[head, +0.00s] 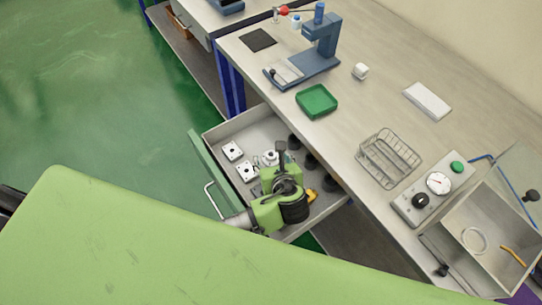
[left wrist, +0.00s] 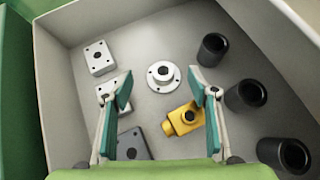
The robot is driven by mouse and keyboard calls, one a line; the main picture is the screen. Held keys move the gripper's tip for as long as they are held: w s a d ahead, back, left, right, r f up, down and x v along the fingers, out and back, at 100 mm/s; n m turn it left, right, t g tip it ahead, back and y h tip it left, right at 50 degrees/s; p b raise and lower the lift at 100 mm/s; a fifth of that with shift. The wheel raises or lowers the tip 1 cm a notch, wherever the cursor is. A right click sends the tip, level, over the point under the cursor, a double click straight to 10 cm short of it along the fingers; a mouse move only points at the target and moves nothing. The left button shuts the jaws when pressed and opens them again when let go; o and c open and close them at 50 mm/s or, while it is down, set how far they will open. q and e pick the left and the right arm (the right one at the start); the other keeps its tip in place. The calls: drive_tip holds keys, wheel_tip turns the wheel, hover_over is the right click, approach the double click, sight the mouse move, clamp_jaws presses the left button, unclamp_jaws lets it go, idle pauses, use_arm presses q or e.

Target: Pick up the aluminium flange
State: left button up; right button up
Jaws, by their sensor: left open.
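The aluminium flange (left wrist: 163,77) is a round, silvery disc with a raised hub and small holes around its rim. It lies flat on the floor of the open drawer (head: 215,133), and it also shows in the head view (head: 270,157), partly beside my gripper. My left gripper (left wrist: 160,90) is open and empty, pointing down into the drawer. In the left wrist view its fingertips stand on either side of the flange, apart from it and seemingly above it. In the head view the left gripper (head: 269,161) hides part of the drawer. My right gripper is not in view.
A yellow fitting (left wrist: 184,119) lies near the flange. Square plates (left wrist: 100,57) lie to the left, with a grey block (left wrist: 133,145). Black hollow cylinders (left wrist: 212,50) line the right side. The bench above holds a green tray (head: 317,101) and wire basket (head: 388,157).

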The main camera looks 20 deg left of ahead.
sight(271, 155)
use_arm(q)
drive_tip(key=x, duration=0.4)
drive_tip(key=shift+w+d+f, duration=0.15)
drive_tip(key=shift+w+f, duration=0.1)
drive_tip(key=shift+s, duration=0.1)
drive_tip(key=c, duration=1.2)
drive_tip(key=shift+o, duration=0.2)
